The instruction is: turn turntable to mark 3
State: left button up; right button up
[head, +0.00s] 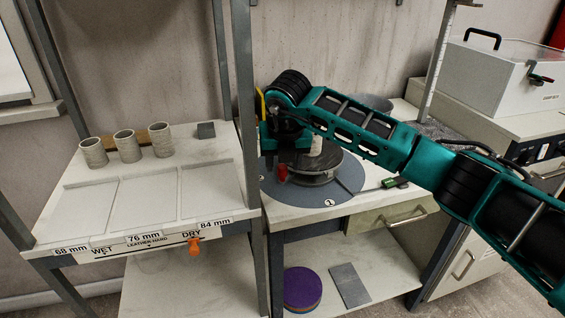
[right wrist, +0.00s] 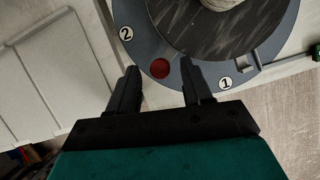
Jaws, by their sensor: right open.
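The turntable (head: 322,178) is a dark round wheel on a blue-grey disc (head: 312,208) on the worktable. A red peg (head: 283,173) stands at the wheel's near left edge; its round red top (right wrist: 160,68) shows in the right wrist view. White mark 1 (head: 329,202) also shows in the right wrist view (right wrist: 225,83), with mark 2 (right wrist: 126,33) left of the peg. Mark 3 cannot be made out. My right gripper (right wrist: 160,80) is open, its fingers on either side of the peg top; contact cannot be told. A pale clay piece (head: 316,145) sits on the wheel, partly behind my arm.
A shelf (head: 150,200) at left holds several clay cylinders (head: 125,146) and an orange slider (head: 194,246); its post (head: 246,100) stands close to my gripper. A green-ended tool (head: 392,183) lies right of the disc. A purple disc stack (head: 302,288) is below.

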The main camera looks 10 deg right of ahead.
jog(key=v, duration=1.1)
jog(key=shift+r, duration=0.4)
jog(key=shift+s, duration=0.1)
jog(key=shift+c, duration=0.3)
